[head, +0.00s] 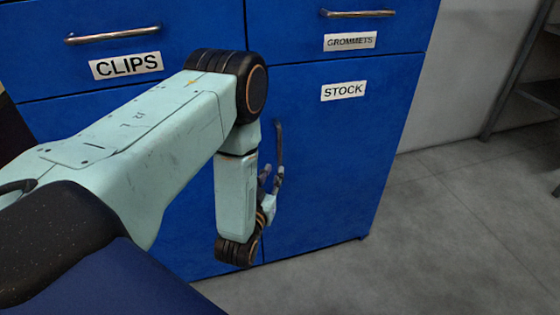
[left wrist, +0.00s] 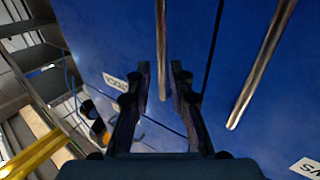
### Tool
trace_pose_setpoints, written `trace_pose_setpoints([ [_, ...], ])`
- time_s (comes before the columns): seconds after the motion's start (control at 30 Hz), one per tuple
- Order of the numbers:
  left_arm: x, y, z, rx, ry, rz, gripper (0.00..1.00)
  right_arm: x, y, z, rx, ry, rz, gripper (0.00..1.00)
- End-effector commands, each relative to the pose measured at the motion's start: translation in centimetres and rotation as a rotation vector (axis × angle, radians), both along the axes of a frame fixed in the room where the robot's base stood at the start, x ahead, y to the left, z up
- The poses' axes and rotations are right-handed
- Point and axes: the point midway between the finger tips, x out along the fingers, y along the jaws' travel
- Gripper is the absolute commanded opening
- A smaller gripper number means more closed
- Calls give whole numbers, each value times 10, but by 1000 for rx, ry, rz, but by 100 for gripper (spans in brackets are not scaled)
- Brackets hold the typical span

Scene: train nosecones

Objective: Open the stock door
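The blue stock door (head: 335,160) with the "STOCK" label (head: 343,90) is shut, flush in the cabinet front. Its vertical metal handle (head: 279,145) is near the door's left edge. My left gripper (head: 272,180) is at the lower part of this handle, partly hidden behind my wrist. In the left wrist view, the fingers of my left gripper (left wrist: 162,72) are apart, with the handle (left wrist: 161,35) showing between their tips. I cannot tell whether either finger touches it. My right gripper is not in view.
A "CLIPS" drawer (head: 60,70) and a "GROMMETS" drawer (head: 300,40) are above, both shut with bar handles. Grey floor (head: 450,220) lies clear to the right of the cabinet. A metal shelf (head: 535,95) stands at the far right.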

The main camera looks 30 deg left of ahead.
Motion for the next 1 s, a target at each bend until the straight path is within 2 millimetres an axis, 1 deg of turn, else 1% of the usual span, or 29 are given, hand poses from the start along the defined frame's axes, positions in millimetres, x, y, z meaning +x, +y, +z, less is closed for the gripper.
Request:
trace_pose_setpoints([
  [0.07, 6, 4, 1, 1, -9, 2, 21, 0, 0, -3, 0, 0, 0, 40],
  [0.4, 50, 20, 0, 1, -7, 1, 21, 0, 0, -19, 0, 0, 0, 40],
  [0.5, 60, 23, 0, 0, -5, 0, 21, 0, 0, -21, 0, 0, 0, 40],
  [0.67, 69, 24, 1, 0, -3, 0, 21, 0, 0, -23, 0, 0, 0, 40],
  [0.9, 71, 23, 1, 0, -2, 0, 21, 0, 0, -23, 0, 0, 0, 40],
  [1.0, 71, 23, 1, 0, -2, 0, 12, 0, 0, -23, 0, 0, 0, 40],
])
